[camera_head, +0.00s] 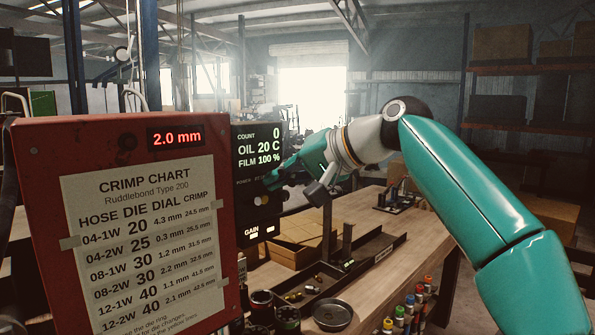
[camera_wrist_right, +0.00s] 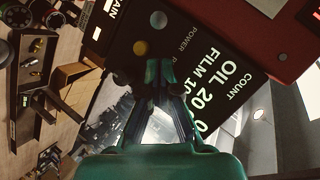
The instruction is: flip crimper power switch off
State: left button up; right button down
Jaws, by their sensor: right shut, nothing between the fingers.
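The crimper's black control panel (camera_head: 247,217) is fixed to the right side of the red crimper housing (camera_head: 40,220). Its lit display reads COUNT 0, OIL 20 C, FILM 100 %. My right gripper (camera_head: 264,181) is shut and empty, its fingertips at the panel by the POWER label; I cannot tell whether they touch it. In the right wrist view the panel (camera_wrist_right: 190,50) fills the top middle, and the shut fingertips (camera_wrist_right: 160,68) lie just below a yellow round button (camera_wrist_right: 140,48). The power switch itself is not clearly visible; the fingers cover that area. My left gripper is out of view.
A crimp chart (camera_head: 140,240) is taped to the red housing, below a red 2.0 mm readout (camera_head: 175,137). Shelves stand behind.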

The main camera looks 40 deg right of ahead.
aim_at(251, 202)
jog(key=shift+s+a+f, duration=0.3)
jog(key=shift+a, duration=0.25)
jog(key=shift+s+a+f, duration=0.3)
jog(key=shift+a, duration=0.25)
jog(key=shift+w+f, duration=0.1)
